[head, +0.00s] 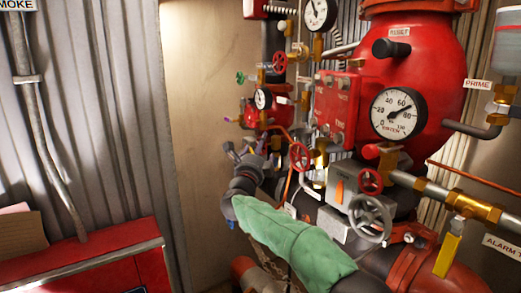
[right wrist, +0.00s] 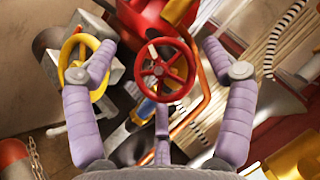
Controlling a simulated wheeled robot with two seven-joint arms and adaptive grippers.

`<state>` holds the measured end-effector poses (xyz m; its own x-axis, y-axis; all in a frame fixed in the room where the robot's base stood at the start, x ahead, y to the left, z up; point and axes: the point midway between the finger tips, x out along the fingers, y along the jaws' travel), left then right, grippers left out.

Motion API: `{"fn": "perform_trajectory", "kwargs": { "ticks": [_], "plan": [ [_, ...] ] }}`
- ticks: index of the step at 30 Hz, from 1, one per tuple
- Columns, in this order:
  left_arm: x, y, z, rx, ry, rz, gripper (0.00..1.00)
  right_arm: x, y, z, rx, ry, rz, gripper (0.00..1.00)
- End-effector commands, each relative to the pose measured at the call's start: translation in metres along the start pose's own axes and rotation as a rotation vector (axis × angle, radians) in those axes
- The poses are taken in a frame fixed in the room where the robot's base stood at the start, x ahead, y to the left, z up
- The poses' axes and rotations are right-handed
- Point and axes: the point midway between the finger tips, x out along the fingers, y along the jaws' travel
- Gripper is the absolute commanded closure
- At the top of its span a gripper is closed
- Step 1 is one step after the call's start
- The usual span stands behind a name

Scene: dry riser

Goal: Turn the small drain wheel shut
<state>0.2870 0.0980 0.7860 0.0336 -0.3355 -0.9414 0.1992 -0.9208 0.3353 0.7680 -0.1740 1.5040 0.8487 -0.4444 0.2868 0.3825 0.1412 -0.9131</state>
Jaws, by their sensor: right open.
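Small red handwheels show in the head view, one (head: 300,156) just right of my right gripper and another (head: 370,181) further right. I cannot tell by label which is the drain wheel. My right gripper (head: 250,151) is open, at the end of the green-sleeved arm. In the right wrist view, a red spoked wheel (right wrist: 160,68) appears between the spread fingers (right wrist: 157,56), with no finger visibly closed on it. I cannot tell the gap in depth. The third finger shows below the wheel. My left gripper is not in view.
A yellow wheel (right wrist: 76,75) sits behind the left finger in the wrist view. A large grey handwheel (head: 370,218), a gauge (head: 398,112) and brass valves (head: 472,207) crowd the right. A red cabinet (head: 85,258) stands at lower left. The plain panel (head: 195,110) is clear.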

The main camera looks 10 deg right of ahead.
Motion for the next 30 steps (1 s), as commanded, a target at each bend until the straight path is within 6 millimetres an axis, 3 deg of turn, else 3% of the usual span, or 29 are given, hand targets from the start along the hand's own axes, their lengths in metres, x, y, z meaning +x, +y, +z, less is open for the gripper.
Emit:
{"fn": "perform_trajectory", "kwargs": {
  "ticks": [16, 22, 30],
  "plan": [
    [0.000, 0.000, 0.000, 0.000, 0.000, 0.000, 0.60, -0.096, 0.002, 0.002, -0.002, -0.005, 0.005, 0.17],
    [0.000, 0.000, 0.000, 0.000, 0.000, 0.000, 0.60, -0.111, 0.003, 0.001, -0.002, -0.002, 0.005, 0.17],
    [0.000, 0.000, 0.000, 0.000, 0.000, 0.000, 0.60, -0.114, 0.004, 0.001, -0.003, -0.002, 0.005, 0.17]
  ]
}}
